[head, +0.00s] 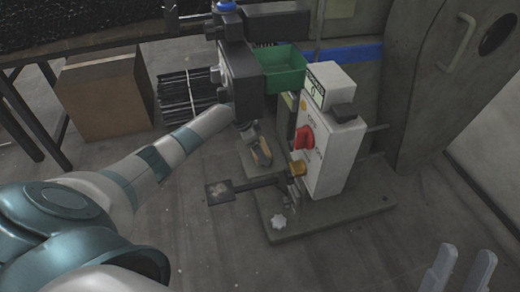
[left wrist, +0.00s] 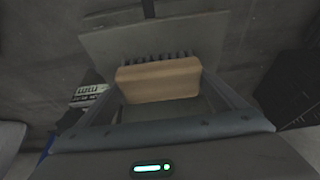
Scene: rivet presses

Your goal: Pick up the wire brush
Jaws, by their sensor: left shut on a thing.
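The wire brush (left wrist: 158,80) has a tan wooden block and a row of dark bristles on its far side. In the left wrist view it sits between the two fingers of my left gripper (left wrist: 162,98), which is shut on it. In the head view the brush (head: 262,152) shows as a small tan piece beside the white press box, over the grey base plate. My left arm partly hides the area behind it. My right gripper (head: 458,272) is at the bottom right, its two pale fingers apart and empty.
A rivet press with a white box (head: 328,150), a red knob (head: 303,138) and a green bin (head: 285,68) stands close to the left gripper. A cardboard box (head: 105,92) is at the left. A grey machine (head: 435,90) stands at the right. The front floor is clear.

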